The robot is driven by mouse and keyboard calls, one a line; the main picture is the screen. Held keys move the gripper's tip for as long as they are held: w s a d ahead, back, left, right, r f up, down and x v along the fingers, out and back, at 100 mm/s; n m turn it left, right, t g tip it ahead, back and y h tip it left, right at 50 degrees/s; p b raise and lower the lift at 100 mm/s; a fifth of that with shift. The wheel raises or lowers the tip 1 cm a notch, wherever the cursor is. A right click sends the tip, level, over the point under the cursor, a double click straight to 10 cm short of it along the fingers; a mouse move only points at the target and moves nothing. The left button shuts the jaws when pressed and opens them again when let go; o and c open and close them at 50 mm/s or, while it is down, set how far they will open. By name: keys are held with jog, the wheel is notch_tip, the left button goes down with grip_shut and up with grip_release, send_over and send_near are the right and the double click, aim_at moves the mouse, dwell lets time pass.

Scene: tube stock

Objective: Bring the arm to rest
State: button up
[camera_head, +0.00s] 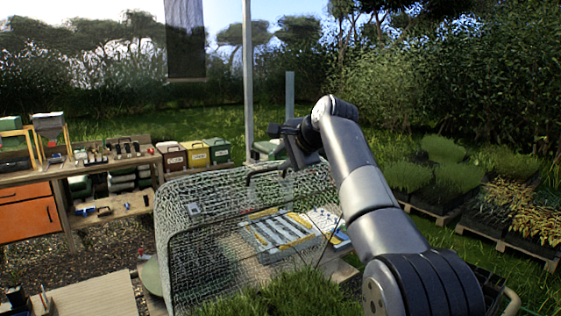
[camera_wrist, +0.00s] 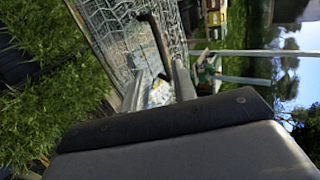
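My gripper (camera_wrist: 157,88) is in the wrist view with its two pale fingers apart, and I see nothing clamped between them. In the head view my gripper (camera_head: 284,170) hangs from the bent end of my arm, just above the top of a wire mesh cover (camera_head: 205,215). A dark bent handle (camera_wrist: 152,38) on the cover shows just beyond the fingers in the wrist view. It also shows in the head view near the fingertips, where I cannot tell whether they touch it.
The cover stands over a tray with white and yellow strips (camera_head: 278,234). A wooden bench (camera_head: 110,165) with an orange drawer unit (camera_head: 28,212) is at the left. Red, yellow and green boxes (camera_head: 195,152) stand behind. Plant pallets (camera_head: 440,175) are at the right. A pole (camera_head: 248,80) rises behind.

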aim_at(266, 171)
jog(key=p+x, duration=0.3)
jog(key=x, duration=0.8)
jog(key=shift+r, duration=0.1)
jog(key=shift+s+d, duration=0.1)
jog(key=shift+d, duration=0.05)
